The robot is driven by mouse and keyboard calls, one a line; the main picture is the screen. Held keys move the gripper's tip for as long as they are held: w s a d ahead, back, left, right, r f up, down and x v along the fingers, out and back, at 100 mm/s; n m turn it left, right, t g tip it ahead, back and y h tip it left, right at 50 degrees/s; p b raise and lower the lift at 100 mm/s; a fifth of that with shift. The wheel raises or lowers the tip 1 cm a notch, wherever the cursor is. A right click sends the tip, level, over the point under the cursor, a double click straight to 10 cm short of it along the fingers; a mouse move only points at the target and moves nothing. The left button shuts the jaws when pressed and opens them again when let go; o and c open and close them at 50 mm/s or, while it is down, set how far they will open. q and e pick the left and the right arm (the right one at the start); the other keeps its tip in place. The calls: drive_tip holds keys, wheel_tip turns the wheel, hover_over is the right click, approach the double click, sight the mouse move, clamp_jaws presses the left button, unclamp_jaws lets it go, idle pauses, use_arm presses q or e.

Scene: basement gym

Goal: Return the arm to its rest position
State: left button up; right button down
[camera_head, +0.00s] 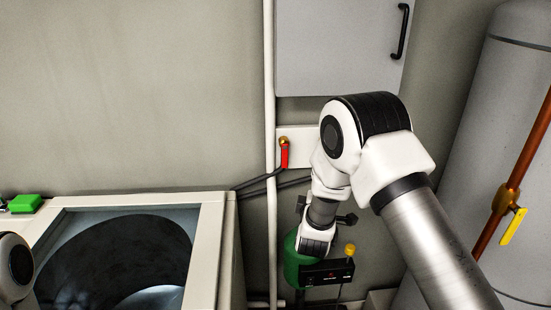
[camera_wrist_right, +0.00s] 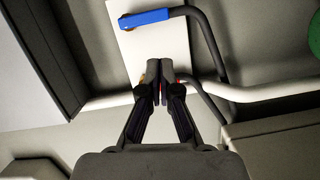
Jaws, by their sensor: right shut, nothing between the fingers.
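My right arm comes in from the right in the head view and bends down in front of the wall; its gripper is hidden there behind the arm's own links. In the right wrist view my right gripper (camera_wrist_right: 155,70) is shut and empty, its fingertips together. A red valve handle (camera_head: 285,155) hangs down from a brass fitting on a white wall plate, left of my arm. In the wrist view only slivers of red show behind the fingers; contact cannot be told. A blue handle (camera_wrist_right: 144,18) sits on the white plate. Of my left arm, only a white joint shows at the lower left.
A white appliance (camera_head: 212,235) with a dark round opening stands at left, a green object (camera_head: 25,203) behind it. A grey cabinet (camera_head: 335,45) hangs above. A green item (camera_head: 291,262) is below my wrist. A grey tank (camera_head: 500,110) and copper pipe (camera_head: 525,158) stand right.

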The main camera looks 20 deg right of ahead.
drive_tip(key=s+a+f+g+y, duration=0.1)
drive_tip(key=s+f+g+y, duration=0.15)
drive_tip(key=s+f, duration=0.75)
drive_tip(key=s+a+f+g+y, duration=0.1)
drive_tip(key=s+f+g, duration=0.4)
drive_tip(key=f, duration=0.9)
drive_tip(key=s+a+f+m+g+y, duration=0.1)
drive_tip(key=s+a+f+m+g, duration=0.1)
drive_tip(key=s, duration=0.7)
drive_tip(key=s+a+f+m+g+y, duration=0.2)
drive_tip(key=s+m, duration=0.3)
drive_tip(key=s, duration=0.4)
drive_tip(key=s+a+f+m+g+y, duration=0.2)
drive_tip(key=s+a+m+g, duration=0.1)
drive_tip(key=s, duration=0.6)
drive_tip(key=shift+m+g, duration=0.5)
drive_tip(key=shift+g, duration=0.05)
drive_tip(key=shift+w, duration=0.1)
